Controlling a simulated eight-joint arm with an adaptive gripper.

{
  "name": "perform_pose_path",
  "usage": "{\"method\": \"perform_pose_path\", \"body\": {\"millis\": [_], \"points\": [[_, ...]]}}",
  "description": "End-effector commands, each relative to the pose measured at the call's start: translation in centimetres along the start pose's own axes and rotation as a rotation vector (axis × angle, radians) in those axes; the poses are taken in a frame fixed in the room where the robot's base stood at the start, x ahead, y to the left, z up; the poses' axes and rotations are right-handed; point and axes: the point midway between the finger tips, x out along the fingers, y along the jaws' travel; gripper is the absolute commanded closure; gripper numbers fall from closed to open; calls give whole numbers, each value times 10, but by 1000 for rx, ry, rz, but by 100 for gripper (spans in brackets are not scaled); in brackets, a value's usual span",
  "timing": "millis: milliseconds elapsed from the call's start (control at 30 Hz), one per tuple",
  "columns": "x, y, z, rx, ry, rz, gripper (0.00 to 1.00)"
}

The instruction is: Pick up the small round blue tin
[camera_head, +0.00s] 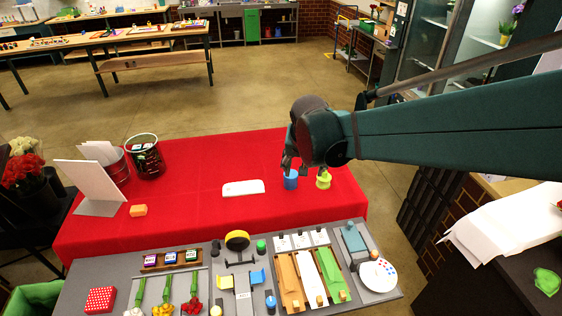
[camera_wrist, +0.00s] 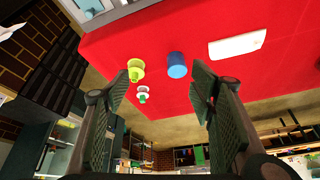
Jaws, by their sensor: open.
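The small round blue tin (camera_head: 291,180) stands upright on the red cloth, near the right part of the table in the head view. In the wrist view the blue tin (camera_wrist: 177,65) shows beyond and between my fingertips, nearer the right finger. My gripper (camera_wrist: 161,82) is open and empty, with its two green padded fingers wide apart. In the head view my gripper (camera_head: 297,162) hangs just above and behind the tin, and partly hides its top. Contact is not visible.
A yellow-green spool (camera_head: 323,180) stands close right of the tin; a white-and-green spool (camera_wrist: 142,93) shows near it in the wrist view. A white flat block (camera_head: 243,187) lies to the left. The grey tool board (camera_head: 200,262) is in front. Red cloth (camera_head: 215,155) farther left is clear.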

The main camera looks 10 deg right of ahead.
Motion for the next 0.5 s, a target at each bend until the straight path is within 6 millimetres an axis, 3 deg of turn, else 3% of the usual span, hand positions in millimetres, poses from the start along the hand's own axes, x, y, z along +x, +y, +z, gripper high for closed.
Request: {"method": "perform_pose_path", "body": {"millis": [500], "points": [[74,-33,-39,109,-28,66,45]]}}
